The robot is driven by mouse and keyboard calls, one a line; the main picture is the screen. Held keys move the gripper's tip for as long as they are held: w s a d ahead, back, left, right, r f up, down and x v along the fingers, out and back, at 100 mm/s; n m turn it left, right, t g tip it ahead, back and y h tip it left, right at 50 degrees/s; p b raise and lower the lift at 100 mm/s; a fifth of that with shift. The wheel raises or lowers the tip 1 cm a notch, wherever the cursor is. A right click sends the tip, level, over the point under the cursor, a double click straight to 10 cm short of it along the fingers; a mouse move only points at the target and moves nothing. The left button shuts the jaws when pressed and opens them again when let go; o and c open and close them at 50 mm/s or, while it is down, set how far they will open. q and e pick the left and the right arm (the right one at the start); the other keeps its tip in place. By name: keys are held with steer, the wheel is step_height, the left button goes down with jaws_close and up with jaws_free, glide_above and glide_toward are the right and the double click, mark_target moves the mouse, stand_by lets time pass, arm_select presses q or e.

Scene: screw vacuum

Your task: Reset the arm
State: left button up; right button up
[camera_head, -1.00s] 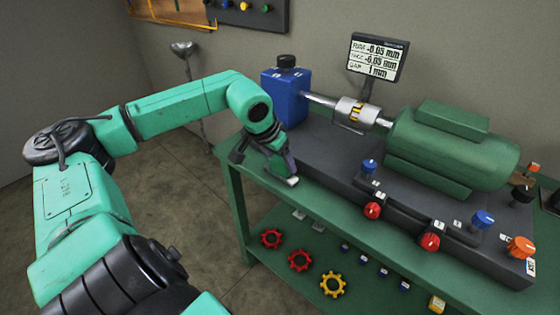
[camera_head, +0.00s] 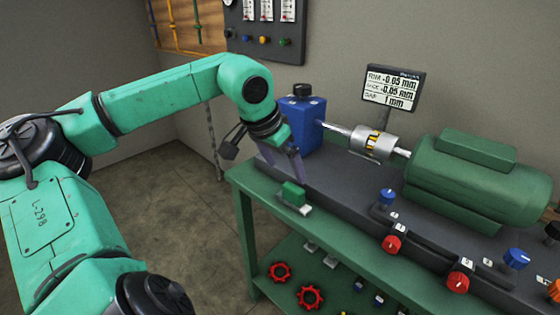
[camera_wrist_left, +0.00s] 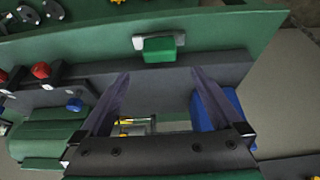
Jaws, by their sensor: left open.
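My left arm reaches in from the left in the head view. Its gripper (camera_head: 289,166) hangs over the left end of the bench, just in front of the blue pump block (camera_head: 302,122). In the left wrist view the two fingers (camera_wrist_left: 160,90) stand wide apart with nothing between them. A green button or switch on a light plate (camera_head: 293,194) lies at the bench's front edge, just below the fingertips and apart from them. It also shows in the left wrist view (camera_wrist_left: 159,49). My right gripper is not in view.
A green motor (camera_head: 475,178) and a silver coupling (camera_head: 371,144) sit on the dark base right of the pump block. A display (camera_head: 393,88) stands behind. Red knobs (camera_head: 392,244) and blue knobs (camera_head: 387,196) line the front.

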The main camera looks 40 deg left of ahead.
arm_select(q)
steer(key=v, duration=0.3)
stand_by(0.5)
